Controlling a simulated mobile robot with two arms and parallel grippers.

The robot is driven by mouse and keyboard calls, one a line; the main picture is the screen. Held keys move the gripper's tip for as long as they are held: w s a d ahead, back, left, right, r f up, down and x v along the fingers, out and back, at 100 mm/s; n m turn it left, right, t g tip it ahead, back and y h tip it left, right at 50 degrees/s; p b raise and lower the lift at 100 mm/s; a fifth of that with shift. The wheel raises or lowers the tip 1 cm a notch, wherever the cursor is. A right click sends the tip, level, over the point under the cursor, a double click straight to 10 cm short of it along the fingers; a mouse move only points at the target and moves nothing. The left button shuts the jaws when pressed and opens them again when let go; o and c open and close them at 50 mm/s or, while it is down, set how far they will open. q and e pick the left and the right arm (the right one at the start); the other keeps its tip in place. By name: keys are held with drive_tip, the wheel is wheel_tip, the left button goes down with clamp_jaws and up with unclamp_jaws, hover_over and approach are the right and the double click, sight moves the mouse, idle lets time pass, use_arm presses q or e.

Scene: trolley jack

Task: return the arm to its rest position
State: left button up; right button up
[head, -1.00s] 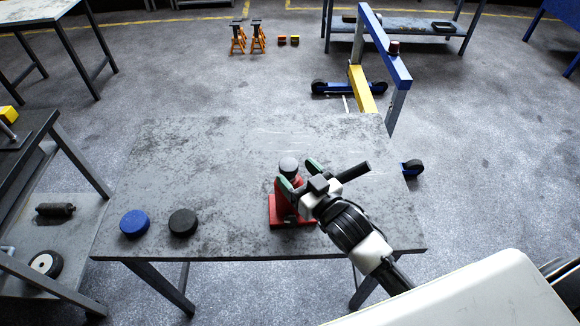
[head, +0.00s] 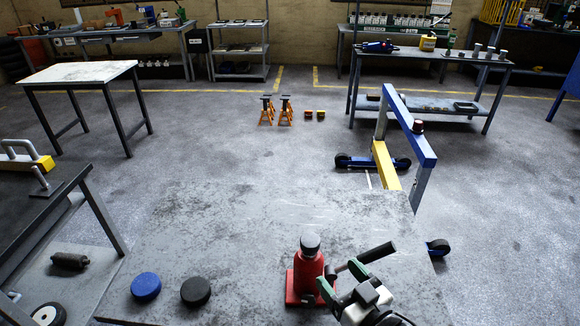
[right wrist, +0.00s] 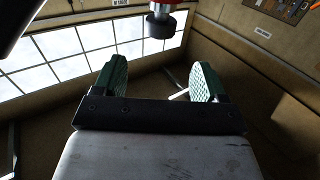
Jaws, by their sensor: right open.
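A red bottle jack (head: 308,272) with a black round top (head: 310,242) stands upright on the grey table. Its lever with a black grip (head: 378,252) points to the right. My right gripper (head: 341,280) is open and empty, just to the right and near side of the jack. In the right wrist view, the green-padded fingers of my right gripper (right wrist: 158,80) are spread with nothing between them. The jack's black top (right wrist: 160,25) shows beyond them at the upper edge. My left gripper is not in view.
A blue disc (head: 146,286) and a black disc (head: 196,291) lie on the grey table (head: 240,220), left of the jack. A blue and yellow hoist (head: 409,130) stands behind the table. A dark workbench (head: 40,215) is at the left. The table's back middle is clear.

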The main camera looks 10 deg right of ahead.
drive_tip(key=s+d+f+m+g+h, duration=0.1)
drive_tip(key=s+f+g+h, duration=0.2)
drive_tip(key=s+f+g, duration=0.35)
drive_tip(key=s+d+f+m+g+h, duration=0.1)
drive_tip(key=s+f+g+h, duration=0.15)
drive_tip(key=s+g, duration=0.6)
wheel_tip(320, 180, down, 25)
drive_tip(key=s, duration=0.2)
drive_tip(key=s+d+f+g, duration=0.1)
drive_tip(key=s+d+f, duration=0.2)
drive_tip(key=s+f, duration=1.3)
drive_tip(key=shift+s+d+f+n, duration=0.15)
drive_tip(key=shift+s+f+n, duration=0.1)
drive_tip(key=shift+f+n, duration=0.2)
